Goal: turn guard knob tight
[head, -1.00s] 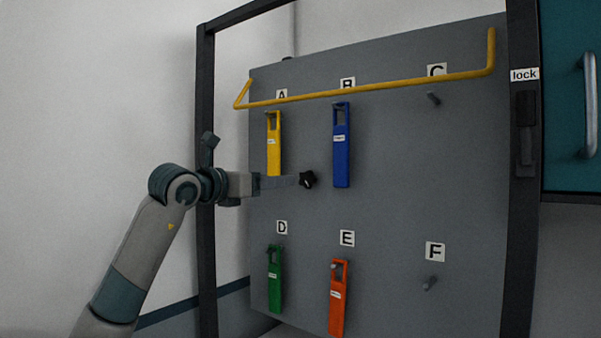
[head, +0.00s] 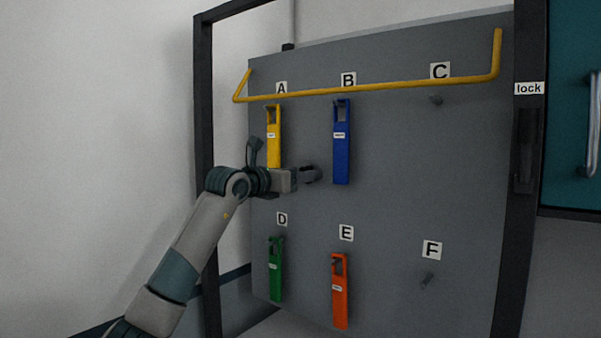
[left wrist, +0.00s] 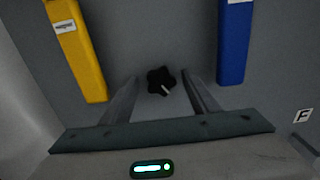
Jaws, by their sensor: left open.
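The black star-shaped guard knob (left wrist: 160,80) with a pale mark sits on the grey panel, between the yellow and blue tools in the left wrist view. In the head view my left gripper (head: 312,174) is in front of the knob and hides most or all of it. The left wrist view shows my left gripper (left wrist: 160,92) open, one finger on each side of the knob, with gaps between fingers and knob. I cannot tell how deep the fingertips reach around it. My right gripper is in neither view.
A yellow guard bar (head: 370,88) crosses the panel (head: 390,190) top. Yellow (head: 274,140), blue (head: 341,145), green (head: 276,270) and orange (head: 340,295) tools hang on it. Pegs C (head: 436,100) and F (head: 427,279) are bare. A lock handle (head: 525,150) is on the right post.

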